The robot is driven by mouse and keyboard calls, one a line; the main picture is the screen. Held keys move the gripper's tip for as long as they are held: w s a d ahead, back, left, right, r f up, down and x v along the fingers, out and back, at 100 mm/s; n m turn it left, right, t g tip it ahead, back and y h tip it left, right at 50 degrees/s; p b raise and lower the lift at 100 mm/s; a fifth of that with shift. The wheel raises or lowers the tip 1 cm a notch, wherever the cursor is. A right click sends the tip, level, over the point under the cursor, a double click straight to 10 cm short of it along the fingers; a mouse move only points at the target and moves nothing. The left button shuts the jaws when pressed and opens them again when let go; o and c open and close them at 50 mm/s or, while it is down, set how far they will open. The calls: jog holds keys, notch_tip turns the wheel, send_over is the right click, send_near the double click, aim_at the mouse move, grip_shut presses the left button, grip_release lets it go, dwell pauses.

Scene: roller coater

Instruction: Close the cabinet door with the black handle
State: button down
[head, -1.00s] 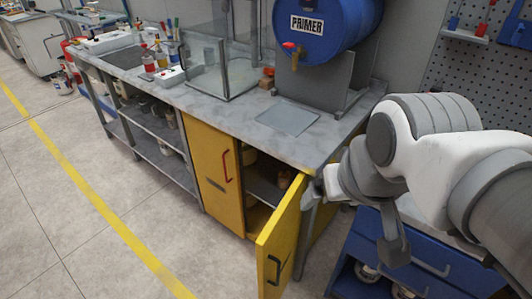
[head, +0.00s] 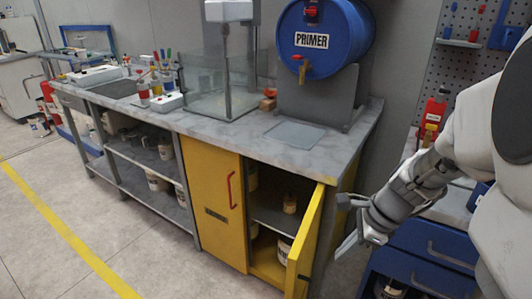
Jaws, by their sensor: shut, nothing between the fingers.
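The yellow cabinet door with the black handle (head: 306,244) stands open at the right end of the workbench, swung out toward me. Its black handle (head: 303,277) is low on the door, near the bottom of the head view. The open cabinet (head: 276,205) shows a shelf with small containers inside. The neighbouring yellow door with a red handle (head: 215,195) is shut. My gripper (head: 343,223) is to the right of the open door, at about the height of its upper part. Its fingers are shut and empty. I cannot tell whether it touches the door.
The grey worktop (head: 235,137) carries a blue PRIMER drum (head: 325,45) and a glass box (head: 218,90). A blue drawer unit (head: 432,245) stands right of my gripper. The floor (head: 145,235) in front of the cabinet is clear.

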jog(key=w+a+f+m+b, duration=0.1)
jog(key=w+a+f+b, duration=0.1)
jog(key=f, duration=0.4)
jog(key=w+a+f+m+b, duration=0.1)
jog(key=a+f+b, duration=0.2)
jog(key=f, duration=0.3)
jog(key=shift+w+a, duration=0.35)
jog(key=shift+a, duration=0.3)
